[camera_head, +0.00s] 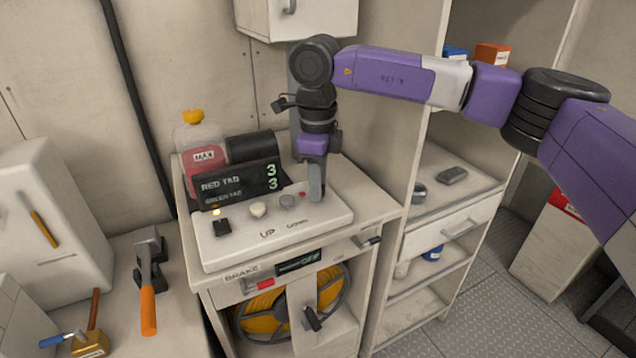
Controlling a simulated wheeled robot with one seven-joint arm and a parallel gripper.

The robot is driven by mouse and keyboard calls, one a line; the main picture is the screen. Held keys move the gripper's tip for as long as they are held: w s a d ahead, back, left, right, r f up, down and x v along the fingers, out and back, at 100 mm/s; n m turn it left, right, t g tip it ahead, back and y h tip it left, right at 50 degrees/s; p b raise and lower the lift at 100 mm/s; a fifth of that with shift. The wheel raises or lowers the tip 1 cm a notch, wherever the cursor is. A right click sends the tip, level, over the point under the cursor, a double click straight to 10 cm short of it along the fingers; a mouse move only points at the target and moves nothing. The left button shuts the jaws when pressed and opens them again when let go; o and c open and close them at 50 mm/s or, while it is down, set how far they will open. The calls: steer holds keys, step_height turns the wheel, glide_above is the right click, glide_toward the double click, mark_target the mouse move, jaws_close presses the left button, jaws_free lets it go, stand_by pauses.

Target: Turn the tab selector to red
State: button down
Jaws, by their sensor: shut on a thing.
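A white control panel (225,250) lies on top of the cabinet. Its black display (240,185) reads RED TAB 3 and GREEN TAB 3. My gripper (316,190) points down at the panel's right end and is shut on a control there, which I take to be the tab selector. The fingers hide the selector, so its setting cannot be read. A small red mark (302,194) shows just left of the fingers. A grey knob (287,201), a white knob (258,209) and a black switch (222,226) stand further left, clear of my gripper.
A red jug with a yellow cap (203,150) stands behind the display. A brake switch (265,283) and a cable reel (262,325) are on the cabinet front. Tools, including an orange-handled hammer (148,310), lie on the left counter. Open shelves (425,265) stand to the right.

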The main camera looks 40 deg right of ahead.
steer(key=c, duration=1.1)
jaws_free()
steer(key=shift+s+a+r+b, duration=0.1)
steer(key=shift+r+b, duration=0.2)
steer(key=shift+r, duration=3.65)
